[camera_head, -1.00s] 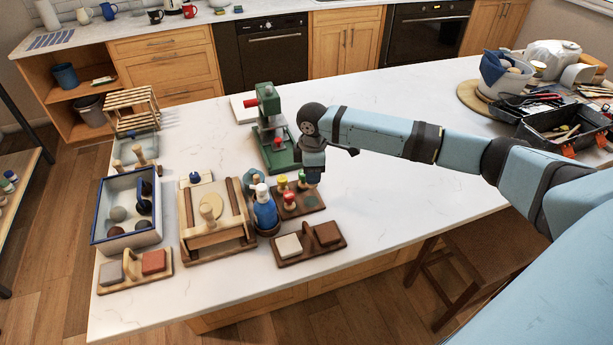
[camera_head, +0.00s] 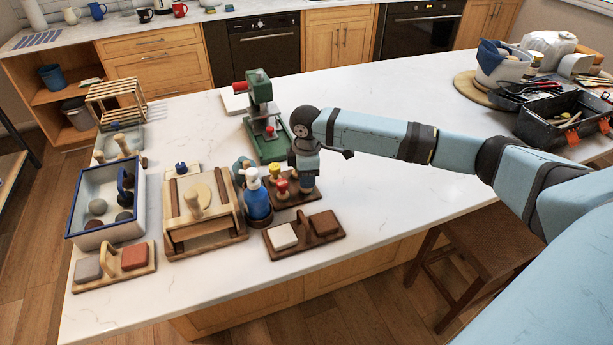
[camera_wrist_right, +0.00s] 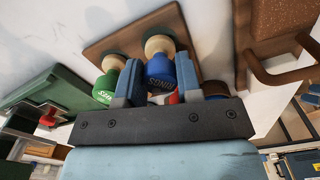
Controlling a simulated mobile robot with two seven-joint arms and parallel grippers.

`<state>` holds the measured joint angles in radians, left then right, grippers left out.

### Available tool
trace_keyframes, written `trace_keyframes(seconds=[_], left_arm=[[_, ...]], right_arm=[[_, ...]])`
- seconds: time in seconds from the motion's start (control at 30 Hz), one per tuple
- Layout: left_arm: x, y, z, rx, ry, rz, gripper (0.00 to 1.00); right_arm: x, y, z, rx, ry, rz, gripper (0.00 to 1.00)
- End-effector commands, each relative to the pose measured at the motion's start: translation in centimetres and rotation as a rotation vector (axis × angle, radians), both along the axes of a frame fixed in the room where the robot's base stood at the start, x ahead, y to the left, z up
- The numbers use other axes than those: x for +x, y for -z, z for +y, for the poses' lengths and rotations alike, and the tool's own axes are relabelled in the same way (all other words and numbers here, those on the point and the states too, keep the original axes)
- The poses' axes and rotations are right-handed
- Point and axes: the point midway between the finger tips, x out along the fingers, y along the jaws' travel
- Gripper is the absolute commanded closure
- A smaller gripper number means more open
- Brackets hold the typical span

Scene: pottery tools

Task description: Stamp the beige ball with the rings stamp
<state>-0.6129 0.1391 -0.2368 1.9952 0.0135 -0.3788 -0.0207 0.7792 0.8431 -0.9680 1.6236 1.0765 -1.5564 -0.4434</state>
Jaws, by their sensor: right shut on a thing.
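My right gripper (camera_head: 306,184) is low over the right part of a wooden stamp board (camera_head: 278,203). In the right wrist view its fingers (camera_wrist_right: 158,82) are shut on the blue head of a stamp (camera_wrist_right: 161,71), whose upside-down lettering appears to read RINGS. The stamp's pale wooden part (camera_wrist_right: 159,45) is at the board, beside a green-headed stamp (camera_wrist_right: 107,84). Stamps with yellow (camera_head: 275,170) and red (camera_head: 281,186) tops stand on the same board. Small balls lie in a blue-rimmed tray (camera_head: 72,212); the palest (camera_head: 97,206) looks grey-beige, but I cannot confirm it is the beige ball. My left gripper is out of view.
A green press (camera_head: 259,90) stands just behind the gripper. A blue bottle (camera_head: 256,198) and a wooden frame with a knobbed disc (camera_head: 174,240) stand left of the stamp board. Two-block board (camera_head: 325,239) lies in front.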

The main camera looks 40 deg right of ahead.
Motion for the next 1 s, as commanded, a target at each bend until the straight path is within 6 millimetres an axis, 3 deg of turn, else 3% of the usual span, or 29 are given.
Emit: trace_keyframes(seconds=[0.87, 0.9, 1.0], left_arm=[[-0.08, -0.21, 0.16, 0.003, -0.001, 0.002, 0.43], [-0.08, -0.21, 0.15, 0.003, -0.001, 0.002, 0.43], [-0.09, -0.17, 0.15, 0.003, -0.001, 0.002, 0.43]], right_arm=[[0.00, 0.50, 0.01, -0.001, 0.000, 0.000, 0.91], [0.01, 0.55, 0.00, 0.000, 0.000, 0.000, 0.65], [0.01, 0.55, 0.00, 0.000, 0.000, 0.000, 0.42]])
